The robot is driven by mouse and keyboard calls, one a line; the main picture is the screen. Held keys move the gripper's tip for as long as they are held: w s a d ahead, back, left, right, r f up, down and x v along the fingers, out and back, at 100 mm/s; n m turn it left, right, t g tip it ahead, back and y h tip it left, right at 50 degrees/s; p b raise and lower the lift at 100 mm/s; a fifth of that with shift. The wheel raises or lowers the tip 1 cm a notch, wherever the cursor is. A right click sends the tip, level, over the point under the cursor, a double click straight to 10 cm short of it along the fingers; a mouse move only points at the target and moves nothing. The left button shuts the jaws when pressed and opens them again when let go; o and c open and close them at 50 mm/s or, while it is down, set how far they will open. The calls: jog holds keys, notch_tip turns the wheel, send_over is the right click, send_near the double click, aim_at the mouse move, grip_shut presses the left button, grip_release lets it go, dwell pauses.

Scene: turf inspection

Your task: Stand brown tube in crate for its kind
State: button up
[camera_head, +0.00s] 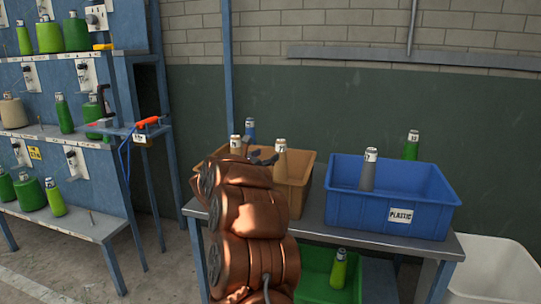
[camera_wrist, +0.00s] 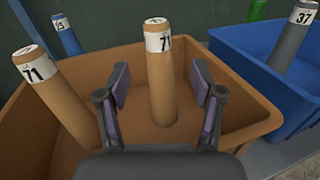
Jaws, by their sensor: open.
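A brown tube (camera_wrist: 160,85) with a white label marked 71 stands upright on the floor of the tan crate (camera_wrist: 225,143). My gripper (camera_wrist: 160,90) is open, with one finger on each side of this tube and gaps visible between. A second brown tube (camera_wrist: 62,105), also labelled 71, stands in the left part of the same crate and looks tilted in the wrist view. In the head view the tan crate (camera_head: 302,170) is partly hidden by my arm; the brown tube tops show at its left (camera_head: 236,144) and middle (camera_head: 281,150).
A blue crate (camera_head: 390,212) marked PLASTIC holds a grey tube (camera_head: 368,172). A blue tube (camera_head: 250,130) and a green tube (camera_head: 411,147) show behind the crates. A green crate (camera_head: 316,262) sits below the metal table (camera_head: 335,237). Shelves with spools (camera_head: 77,34) stand left.

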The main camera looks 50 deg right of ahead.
jog(key=shift+a, duration=0.4)
